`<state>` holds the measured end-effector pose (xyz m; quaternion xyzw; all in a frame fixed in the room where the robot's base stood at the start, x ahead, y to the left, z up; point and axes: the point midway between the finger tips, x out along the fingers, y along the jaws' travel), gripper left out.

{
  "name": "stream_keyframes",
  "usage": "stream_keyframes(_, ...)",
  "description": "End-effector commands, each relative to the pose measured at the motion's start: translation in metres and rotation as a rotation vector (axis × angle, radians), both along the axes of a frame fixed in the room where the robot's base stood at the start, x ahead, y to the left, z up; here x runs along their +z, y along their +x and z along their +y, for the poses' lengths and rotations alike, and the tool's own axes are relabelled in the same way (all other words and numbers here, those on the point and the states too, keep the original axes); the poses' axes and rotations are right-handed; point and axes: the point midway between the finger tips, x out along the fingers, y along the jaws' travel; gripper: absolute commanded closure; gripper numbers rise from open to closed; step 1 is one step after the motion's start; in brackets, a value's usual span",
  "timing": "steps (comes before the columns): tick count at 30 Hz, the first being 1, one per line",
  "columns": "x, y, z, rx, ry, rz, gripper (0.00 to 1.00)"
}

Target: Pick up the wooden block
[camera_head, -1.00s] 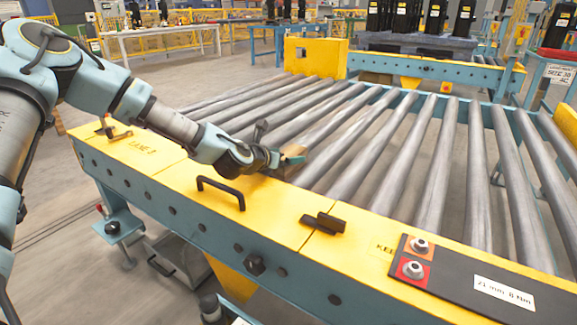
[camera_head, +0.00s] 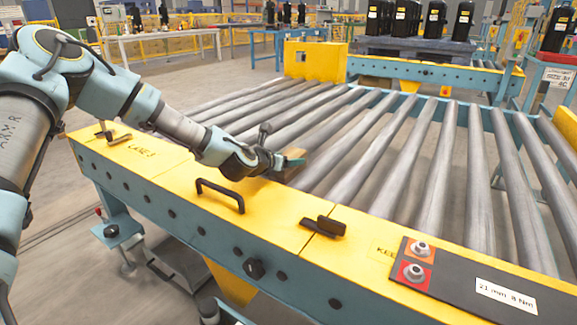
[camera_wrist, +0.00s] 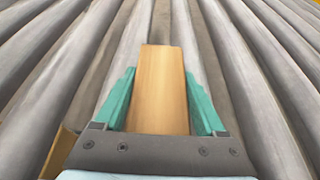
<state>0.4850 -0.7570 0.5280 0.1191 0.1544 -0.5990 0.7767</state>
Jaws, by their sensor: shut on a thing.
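The wooden block (camera_wrist: 162,88) is light brown and sits between the two teal fingers of my gripper (camera_wrist: 161,98) in the wrist view. The fingers touch it on both sides, and its far end reaches past the fingertips. In the head view my gripper (camera_head: 289,158) is over the near edge of the grey rollers, and only a small part of the block (camera_head: 295,153) shows there. My gripper is shut on the block. I cannot tell whether the block touches the rollers beneath it.
The roller conveyor (camera_head: 160,163) has a yellow near rail with a black handle (camera_head: 220,194) just in front of my gripper. A black latch (camera_head: 324,226) and a button panel (camera_head: 470,282) lie further right. A yellow box (camera_head: 315,58) stands at the far side. The rollers are otherwise clear.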

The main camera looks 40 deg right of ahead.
Motion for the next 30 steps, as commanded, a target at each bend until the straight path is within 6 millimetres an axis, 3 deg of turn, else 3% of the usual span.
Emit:
stream_keyframes(1,0.000,0.000,0.000,0.000,0.000,0.000,0.71)
stream_keyframes(8,0.000,0.000,0.000,-0.001,0.001,0.001,0.96)
stream_keyframes(19,0.008,0.000,0.000,0.000,-0.001,-0.001,0.96)
stream_keyframes(25,0.035,0.001,0.000,0.002,-0.003,-0.002,0.96)
stream_keyframes(30,0.079,0.001,0.000,0.000,-0.003,-0.003,0.96)
